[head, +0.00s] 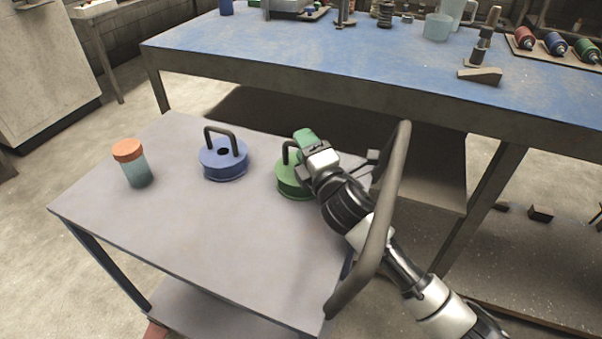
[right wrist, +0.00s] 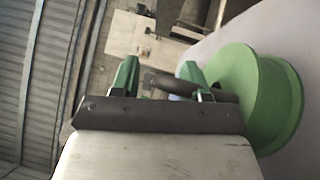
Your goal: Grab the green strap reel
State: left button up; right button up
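The green strap reel (head: 291,186) stands on the grey cart top at its right side, partly hidden behind my right gripper (head: 304,138). Its dark loop handle (head: 287,150) rises from the top. In the right wrist view, the green reel (right wrist: 275,100) is at the right, and its handle (right wrist: 165,82) reaches in between the two green fingers of my right gripper (right wrist: 158,72). The fingers are apart, at the handle. I cannot tell if either finger touches it. My left gripper is not in view.
A blue reel (head: 222,160) with a dark handle stands left of the green one. An orange-lidded jar (head: 131,163) is farther left on the grey cart (head: 190,240). The cart's push bar (head: 383,225) rises beside my right arm. A blue-topped workbench (head: 330,58) stands behind.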

grip_shut()
jog(key=shift+r, duration=0.1)
dwell(0.4)
